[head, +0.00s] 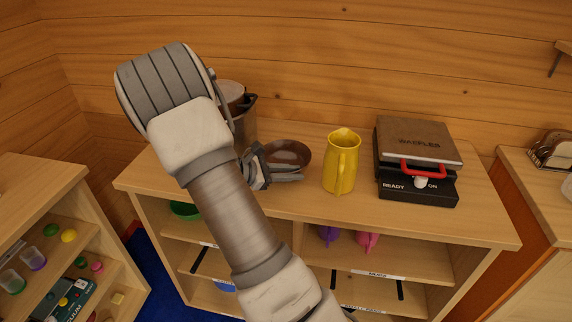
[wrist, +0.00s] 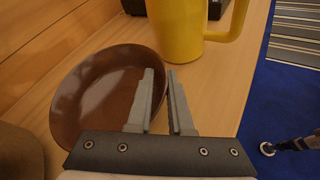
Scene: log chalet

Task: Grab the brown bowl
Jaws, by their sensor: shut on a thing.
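The brown bowl (head: 290,151) is at the top of the wooden shelf unit, just left of the yellow pitcher. It also shows in the wrist view (wrist: 100,92), round, shallow and glossy inside. My gripper (head: 298,172) is at the bowl's near side. In the wrist view my gripper (wrist: 160,73) has one finger inside the bowl and the other outside, shut on the rim between them. Whether the bowl touches the wooden top or is slightly raised, I cannot tell.
The yellow pitcher (head: 341,163) stands close to the bowl's right. A black waffle maker (head: 415,160) is further right. A brown pot (head: 243,125) stands behind my arm, partly hidden. The wooden top (head: 300,205) is clear in front of the pitcher.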

